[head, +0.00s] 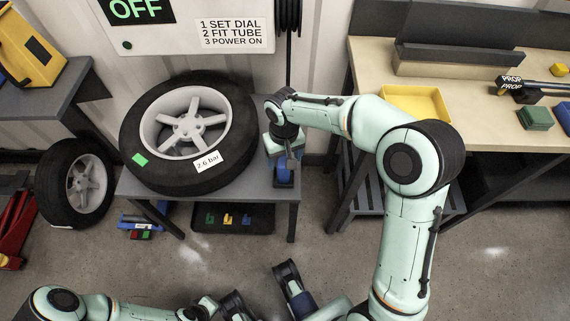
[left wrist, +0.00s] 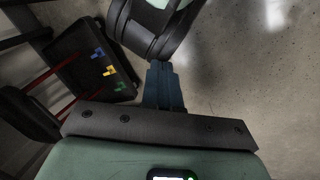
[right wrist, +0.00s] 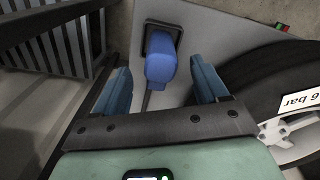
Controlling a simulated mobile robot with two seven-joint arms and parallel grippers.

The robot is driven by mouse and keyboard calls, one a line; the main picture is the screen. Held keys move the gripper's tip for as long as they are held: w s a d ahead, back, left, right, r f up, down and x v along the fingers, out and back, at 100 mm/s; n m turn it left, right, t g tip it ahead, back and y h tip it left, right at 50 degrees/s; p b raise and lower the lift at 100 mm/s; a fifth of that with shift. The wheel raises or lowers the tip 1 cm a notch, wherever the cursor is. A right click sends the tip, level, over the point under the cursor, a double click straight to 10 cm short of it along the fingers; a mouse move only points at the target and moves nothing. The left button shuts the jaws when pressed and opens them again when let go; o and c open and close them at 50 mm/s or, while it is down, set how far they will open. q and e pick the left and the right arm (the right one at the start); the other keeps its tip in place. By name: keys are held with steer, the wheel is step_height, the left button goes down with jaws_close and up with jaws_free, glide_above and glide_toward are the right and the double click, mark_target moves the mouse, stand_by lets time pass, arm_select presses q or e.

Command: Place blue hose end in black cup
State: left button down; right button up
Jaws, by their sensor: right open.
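The blue hose end (right wrist: 163,62) stands with its far end in the square black cup (right wrist: 151,32), as seen in the right wrist view; how deep it sits is hard to tell. In the head view the blue hose end (head: 284,163) and the black cup (head: 284,182) are at the right front corner of the grey table. My right gripper (right wrist: 161,68) is open, its blue fingers on either side of the hose end with visible gaps, not gripping it. My left gripper (left wrist: 163,85) looks shut and empty, low over the floor, away from both.
A wheel with a "2.6 bar" label (head: 208,161) lies on the grey table (head: 240,197) close beside the cup. A black tray (head: 233,222) with small coloured pieces is underneath. A wooden workbench (head: 465,95) with a yellow tray (head: 415,100) stands to the right.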

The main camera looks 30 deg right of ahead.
step_height(320, 180, up, 5)
steer(key=shift+f+p, duration=0.15)
steer(key=shift+p, duration=0.25)
arm_select(q)
steer(key=shift+s+d+r+g, duration=0.15)
steer(key=shift+s+d+r, duration=0.1)
steer(key=shift+s+r, duration=0.15)
steer(key=shift+s+d+r+g, duration=0.2)
steer(key=shift+s+r, duration=0.1)
steer(key=shift+s, duration=0.2)
